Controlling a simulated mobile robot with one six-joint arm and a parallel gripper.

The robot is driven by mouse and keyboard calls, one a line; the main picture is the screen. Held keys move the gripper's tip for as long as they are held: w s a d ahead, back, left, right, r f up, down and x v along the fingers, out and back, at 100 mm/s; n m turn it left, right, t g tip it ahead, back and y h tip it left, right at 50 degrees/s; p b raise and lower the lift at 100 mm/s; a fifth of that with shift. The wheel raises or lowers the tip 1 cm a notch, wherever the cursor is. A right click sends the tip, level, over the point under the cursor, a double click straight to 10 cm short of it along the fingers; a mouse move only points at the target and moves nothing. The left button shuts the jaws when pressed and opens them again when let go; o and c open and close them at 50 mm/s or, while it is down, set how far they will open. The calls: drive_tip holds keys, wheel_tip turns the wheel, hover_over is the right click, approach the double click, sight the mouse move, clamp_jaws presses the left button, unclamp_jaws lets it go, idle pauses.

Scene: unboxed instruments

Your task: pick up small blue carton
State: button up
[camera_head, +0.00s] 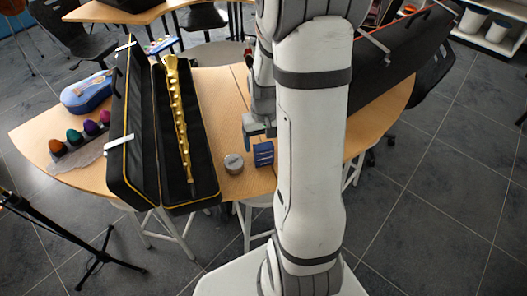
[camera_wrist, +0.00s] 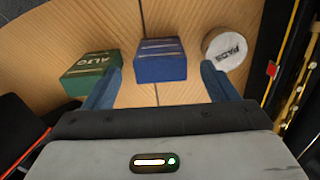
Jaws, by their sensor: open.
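The small blue carton (camera_head: 263,153) stands near the front edge of the wooden table, just left of my arm in the head view. In the wrist view the blue carton (camera_wrist: 160,62) lies between the lines of my two blue fingers, with a gap on each side. My gripper (camera_wrist: 161,70) is open and empty. In the head view my gripper (camera_head: 259,126) shows partly, just behind and above the carton; the arm hides the rest. I see no contact with the carton.
A green box (camera_wrist: 90,73) marked ALTO stands left of the carton in the wrist view, close to the left finger. A round white-topped tin (camera_wrist: 226,48) is near the right finger. An open black case (camera_head: 205,185) holds a golden instrument (camera_head: 180,110).

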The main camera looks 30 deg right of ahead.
sight(263, 146)
drive_tip(key=f, duration=0.5)
drive_tip(key=shift+w+f, duration=0.1)
drive_tip(key=shift+w, duration=0.15)
drive_tip(key=c, duration=1.1)
